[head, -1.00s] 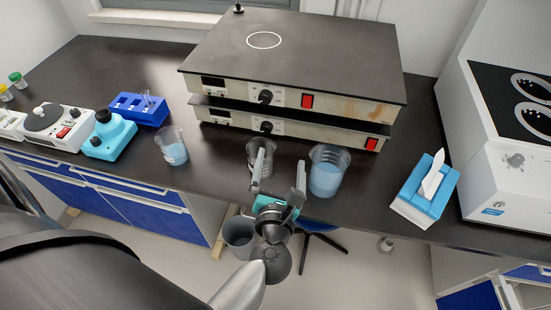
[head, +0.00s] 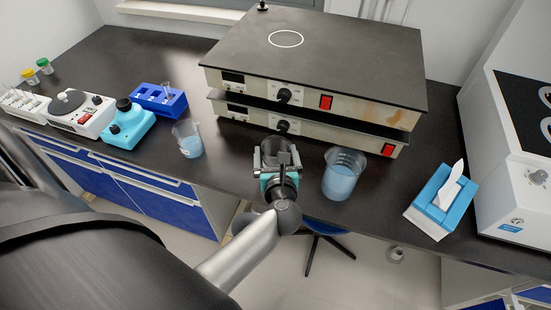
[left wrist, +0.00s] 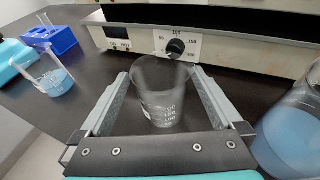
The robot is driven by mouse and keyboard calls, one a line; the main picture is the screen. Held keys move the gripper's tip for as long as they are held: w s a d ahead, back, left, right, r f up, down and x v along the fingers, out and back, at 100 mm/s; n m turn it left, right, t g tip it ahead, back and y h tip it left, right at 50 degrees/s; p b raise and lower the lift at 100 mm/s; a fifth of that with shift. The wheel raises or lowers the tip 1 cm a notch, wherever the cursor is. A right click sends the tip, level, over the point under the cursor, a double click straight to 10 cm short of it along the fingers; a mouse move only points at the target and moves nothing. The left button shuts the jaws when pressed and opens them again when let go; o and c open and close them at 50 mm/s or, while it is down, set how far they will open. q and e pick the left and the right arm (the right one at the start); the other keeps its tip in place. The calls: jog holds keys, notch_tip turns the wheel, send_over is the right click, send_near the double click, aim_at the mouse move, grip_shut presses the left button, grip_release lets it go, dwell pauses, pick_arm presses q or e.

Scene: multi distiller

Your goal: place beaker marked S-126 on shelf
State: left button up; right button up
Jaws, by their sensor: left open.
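A clear, empty-looking beaker (head: 272,148) stands on the black bench in front of the stacked hotplates. It also shows in the left wrist view (left wrist: 160,88), with graduation marks and a whitish label edge; I cannot read S-126 on it. My left gripper (head: 278,160) is open, with one finger on each side of this beaker; whether they touch it I cannot tell. In the left wrist view the gripper (left wrist: 160,105) spans the glass. Two beakers with blue liquid stand apart: a smaller one (head: 188,140) to the left and a larger one (head: 342,175) to the right. My right gripper is not in view.
Two stacked hotplates (head: 315,60) stand behind the beakers. A blue tissue box (head: 440,200) is at the right, beside a white machine (head: 510,190). A blue rack (head: 160,100) and a turquoise device (head: 127,122) are at the left. No shelf is clearly recognizable. The bench's front edge is close.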

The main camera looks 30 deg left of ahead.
aim_at(275, 141)
pick_arm(q)
jog(key=shift+b+x, duration=0.35)
jog(key=shift+x, duration=2.35)
jog(key=c, duration=1.2)
jog(key=shift+r, duration=0.1)
